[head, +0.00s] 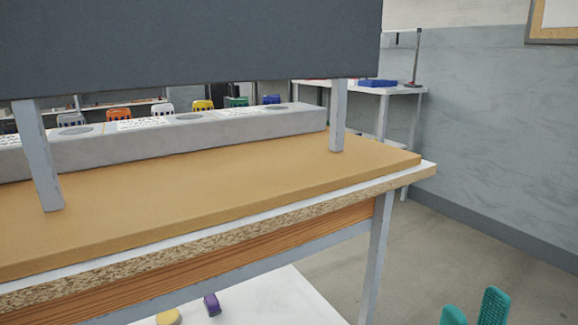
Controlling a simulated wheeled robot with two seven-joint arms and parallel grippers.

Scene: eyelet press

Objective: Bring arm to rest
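My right gripper (474,309) shows only as two teal fingertips at the bottom right edge of the head view. The fingertips stand apart with a gap between them, and I see nothing held there. The rest of that gripper and its arm are out of the picture. The fingertips are low, to the right of the workbench (225,205) and its front leg, over the floor as seen here. My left gripper is not in view.
A large dark panel (190,45) on grey posts stands over the bench, with a long grey block (170,140) behind it. A lower white shelf (275,300) holds a yellow and a purple item. Bare floor (470,255) lies to the right.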

